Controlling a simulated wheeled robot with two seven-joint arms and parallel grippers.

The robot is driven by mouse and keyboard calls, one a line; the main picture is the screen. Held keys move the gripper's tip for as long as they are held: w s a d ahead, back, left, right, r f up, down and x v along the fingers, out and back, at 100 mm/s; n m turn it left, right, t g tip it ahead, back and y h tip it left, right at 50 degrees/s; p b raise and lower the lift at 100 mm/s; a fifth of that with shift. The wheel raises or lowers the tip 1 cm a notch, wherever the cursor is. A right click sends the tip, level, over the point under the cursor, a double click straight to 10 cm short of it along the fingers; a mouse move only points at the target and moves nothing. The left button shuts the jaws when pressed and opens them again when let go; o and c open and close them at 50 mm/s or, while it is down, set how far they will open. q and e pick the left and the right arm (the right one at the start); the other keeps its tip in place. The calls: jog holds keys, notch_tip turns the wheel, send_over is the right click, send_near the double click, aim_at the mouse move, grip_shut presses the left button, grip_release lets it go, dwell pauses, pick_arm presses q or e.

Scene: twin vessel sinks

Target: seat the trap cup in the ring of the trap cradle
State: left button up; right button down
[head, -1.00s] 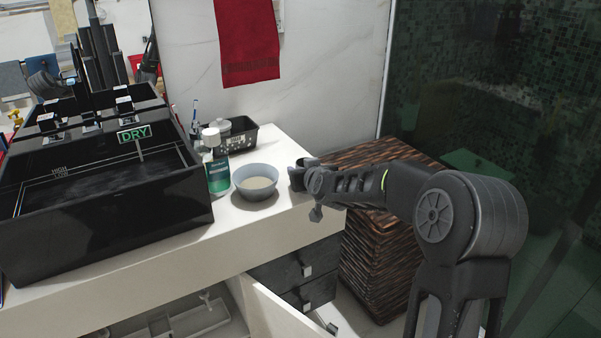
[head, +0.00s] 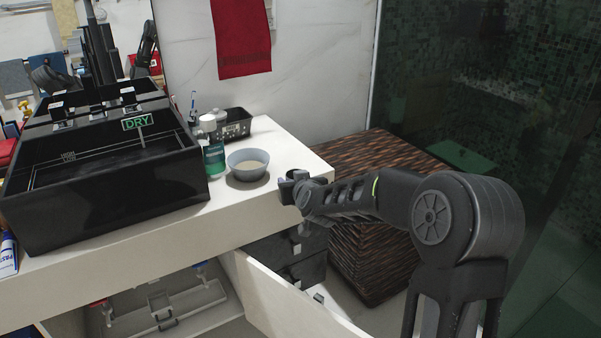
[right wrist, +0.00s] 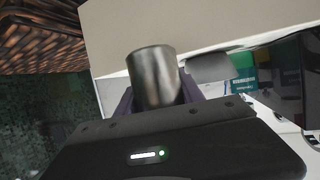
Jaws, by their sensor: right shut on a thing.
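The trap cup (right wrist: 152,75) is a shiny dark metal cylinder in the right wrist view. My right gripper (right wrist: 157,98) is shut on it, with a finger on either side. In the head view my right gripper (head: 291,188) is at the counter's right front edge, right of the bowl; the cup cannot be made out clearly there. A white tray-like fitting with a grey bracket (head: 160,308) shows low in the open cabinet. I cannot tell whether it is the trap cradle, and no ring is clearly seen. My left gripper is not in view.
The open cabinet door (head: 290,305) stands below my right arm. A blue-grey bowl (head: 248,165) and a green-labelled bottle (head: 214,158) stand on the counter beside the black sink (head: 105,205). A woven hamper (head: 375,255) stands behind my right arm.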

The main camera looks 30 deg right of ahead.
jog(key=s+a+f+n+y, duration=0.1)
jog(key=s+a+f, duration=0.2)
jog(key=a, duration=0.6)
jog(key=s+a+f+n+y, duration=0.1)
jog(key=s+a+f, duration=0.3)
jog(key=a, duration=0.5)
jog(key=shift+a+f+n+y, duration=0.35)
jog(key=shift+n+y, duration=0.05)
jog(key=shift+y, duration=0.4)
